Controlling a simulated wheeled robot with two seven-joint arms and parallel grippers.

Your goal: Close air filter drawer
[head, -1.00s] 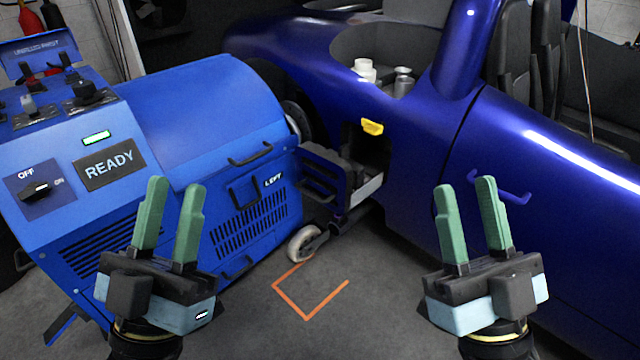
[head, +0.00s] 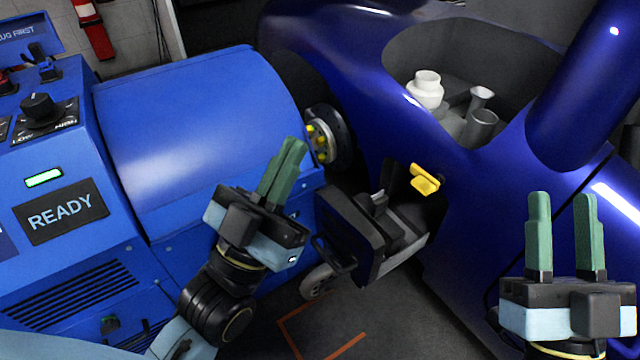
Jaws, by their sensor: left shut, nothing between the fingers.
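The air filter drawer (head: 346,226) is a dark box pulled out of an opening in the side of the blue car (head: 480,190). Its dark front and handle face left, and its light grey side shows. A yellow latch (head: 424,180) sits on the car body above the opening. My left gripper (head: 293,146) is shut and empty, left of the drawer front and in front of the blue machine; contact with the drawer is not visible. My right gripper (head: 562,198) is open and empty in front of the car at the right.
The blue dynamometer (head: 190,150) with a READY display fills the left side, close to the drawer. Its hub (head: 322,135) reaches toward the car. A caster wheel (head: 320,281) stands below the drawer. White and grey reservoirs (head: 425,90) sit in the car's open bay.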

